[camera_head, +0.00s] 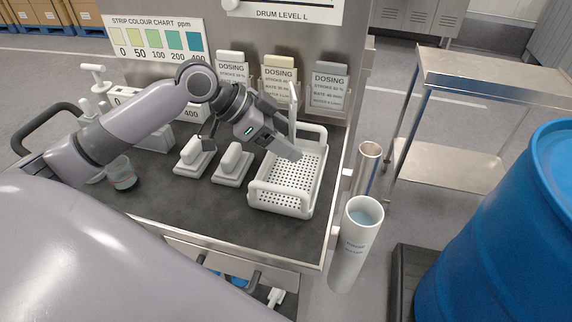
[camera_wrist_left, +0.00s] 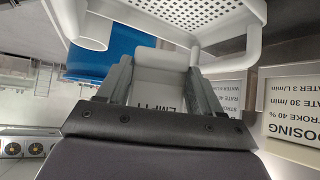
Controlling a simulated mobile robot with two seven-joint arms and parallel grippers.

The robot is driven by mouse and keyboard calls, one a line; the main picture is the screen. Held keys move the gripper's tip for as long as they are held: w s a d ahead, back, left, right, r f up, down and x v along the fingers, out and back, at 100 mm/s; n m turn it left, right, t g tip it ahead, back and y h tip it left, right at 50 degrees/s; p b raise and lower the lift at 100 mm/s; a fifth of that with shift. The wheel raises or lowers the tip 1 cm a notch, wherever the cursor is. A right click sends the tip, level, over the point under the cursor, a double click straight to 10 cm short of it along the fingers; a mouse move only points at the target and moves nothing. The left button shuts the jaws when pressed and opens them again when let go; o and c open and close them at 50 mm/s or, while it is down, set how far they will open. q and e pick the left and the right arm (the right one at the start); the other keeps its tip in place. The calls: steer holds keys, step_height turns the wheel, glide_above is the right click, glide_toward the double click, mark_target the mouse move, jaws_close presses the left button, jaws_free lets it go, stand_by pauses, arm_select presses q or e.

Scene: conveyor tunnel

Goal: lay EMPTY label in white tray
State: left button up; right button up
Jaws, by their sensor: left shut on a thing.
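The white tray (camera_head: 257,197) has a perforated floor and raised rails and stands at the right end of the dark bench top. My left gripper (camera_head: 287,132) is over the tray's back part, shut on the EMPTY label (camera_head: 293,104). The label is pale and upright, seen nearly edge-on in the head view. In the left wrist view the label (camera_wrist_left: 158,88) sits between both fingers, with part of its lettering showing upside down. The tray's perforated floor (camera_wrist_left: 190,12) shows at the top of that view, apart from the label. My right gripper is not in view.
Dosing cards (camera_head: 280,82) stand along the back panel behind the tray. Two white block holders (camera_head: 233,164) are left of the tray. Right of the bench are a white cylinder (camera_head: 355,245), a steel tube (camera_head: 366,170) and a blue drum (camera_head: 500,240). The bench's front middle is clear.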

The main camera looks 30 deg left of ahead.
arm_select(q)
steer(key=shift+f, duration=3.55)
steer(key=shift+f, duration=0.1)
steer(key=o, duration=1.5)
steer(key=shift+b+v, duration=0.4)
steer(key=shift+v, duration=5.65)
steer(key=shift+d, duration=0.1)
